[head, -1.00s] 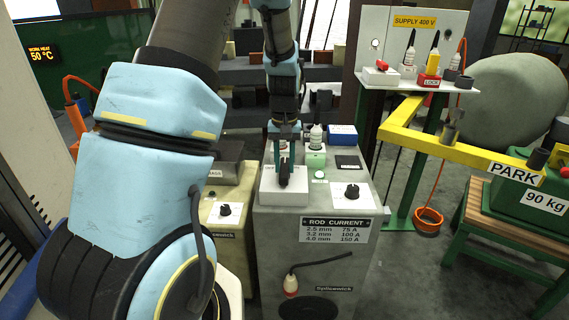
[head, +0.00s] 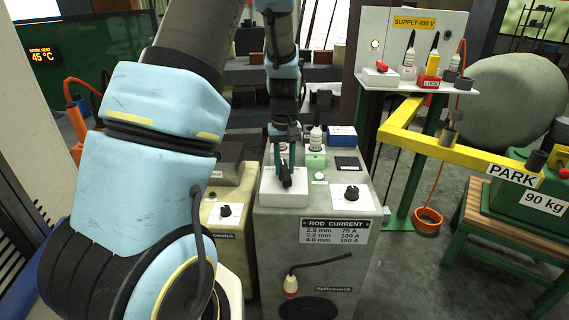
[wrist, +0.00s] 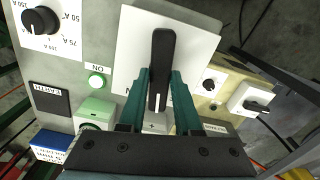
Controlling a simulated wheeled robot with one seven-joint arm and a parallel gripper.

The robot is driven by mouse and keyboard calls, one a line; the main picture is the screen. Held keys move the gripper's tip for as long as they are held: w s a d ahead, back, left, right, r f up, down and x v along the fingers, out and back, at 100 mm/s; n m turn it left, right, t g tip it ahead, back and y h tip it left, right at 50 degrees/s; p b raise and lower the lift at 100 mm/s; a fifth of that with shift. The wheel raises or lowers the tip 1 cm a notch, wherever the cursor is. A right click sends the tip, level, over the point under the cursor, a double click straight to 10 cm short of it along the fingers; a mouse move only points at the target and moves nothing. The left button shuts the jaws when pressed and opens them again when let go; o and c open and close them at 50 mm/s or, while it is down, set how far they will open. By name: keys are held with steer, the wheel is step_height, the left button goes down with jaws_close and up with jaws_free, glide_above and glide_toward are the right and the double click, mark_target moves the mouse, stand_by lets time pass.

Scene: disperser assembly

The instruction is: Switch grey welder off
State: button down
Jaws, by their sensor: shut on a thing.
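The grey welder (head: 268,245) stands in the middle of the head view, with a rod current plate on its front. On its top, a white switch plate (wrist: 190,45) carries a black lever handle (wrist: 161,45). My gripper (wrist: 159,78) has its two teal fingers on either side of the handle, shut on it. In the head view the gripper (head: 284,162) reaches down to the plate (head: 285,200). A pale green lamp (wrist: 96,82) sits beside the ON label. The black current knob (head: 352,193) is to the right.
A white bottle on a green block (head: 316,160) and a blue box (head: 342,135) stand behind the switch. A yellowish machine (head: 225,232) adjoins on the left. A yellow PARK arm (head: 460,150) and a supply panel stand on the right.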

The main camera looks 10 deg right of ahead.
steer(key=n+p, duration=0.2)
steer(key=n, duration=0.2)
steer(key=shift+r+n, duration=0.15)
steer(key=shift+n, duration=0.15)
steer(key=n+p, duration=0.2)
steer(key=n, duration=0.1)
steer(key=shift+n, duration=0.4)
steer(key=n+p, duration=0.2)
steer(key=n, duration=0.1)
steer(key=shift+n, duration=0.3)
steer(key=shift+n+p, duration=1.05)
steer(key=shift+n, duration=0.75)
steer(key=c, duration=0.6)
jaws_free()
